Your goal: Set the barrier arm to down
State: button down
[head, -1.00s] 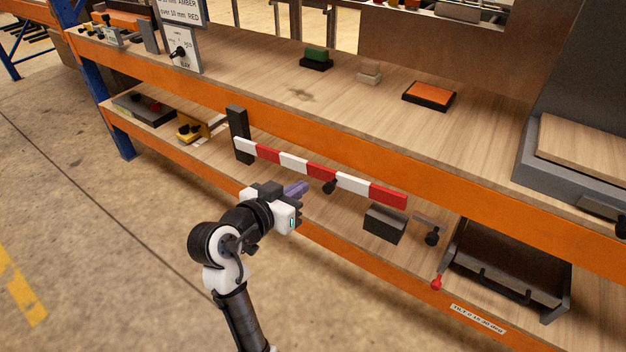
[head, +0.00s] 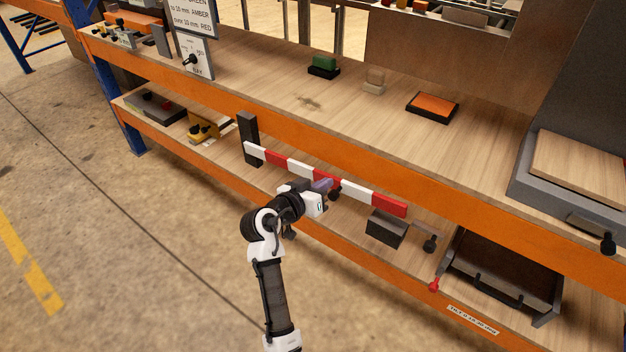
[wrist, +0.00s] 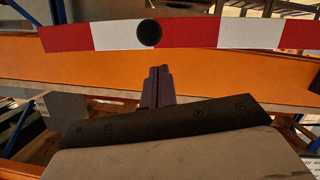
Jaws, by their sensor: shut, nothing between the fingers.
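The red-and-white striped barrier arm (head: 354,192) runs from a dark upright post (head: 249,138) at the left to its free end at the right, sloping down across the head view along the orange shelf edge. In the wrist view the barrier arm (wrist: 215,35) spans the top, with a round black knob (wrist: 149,33) on it. The knob also shows in the head view (head: 334,195), just beside my fingertips. My gripper (head: 325,186) is shut and empty, close to the knob. In the wrist view my gripper's shut fingers (wrist: 158,75) point at the bar just below the knob; contact cannot be told.
A dark block (head: 386,229) stands on the lower shelf under the bar's free end. A black knob on a lever (head: 429,244), a red knob (head: 434,285) and a dark tray (head: 545,307) are farther right. The orange upper shelf edge (head: 470,208) runs behind the bar.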

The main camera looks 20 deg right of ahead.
jog(key=shift+s+d+f, duration=0.1)
jog(key=shift+s+f, duration=0.05)
jog(key=shift+f, duration=0.25)
jog(key=shift+s+d+f, duration=0.1)
jog(key=shift+f, duration=0.3)
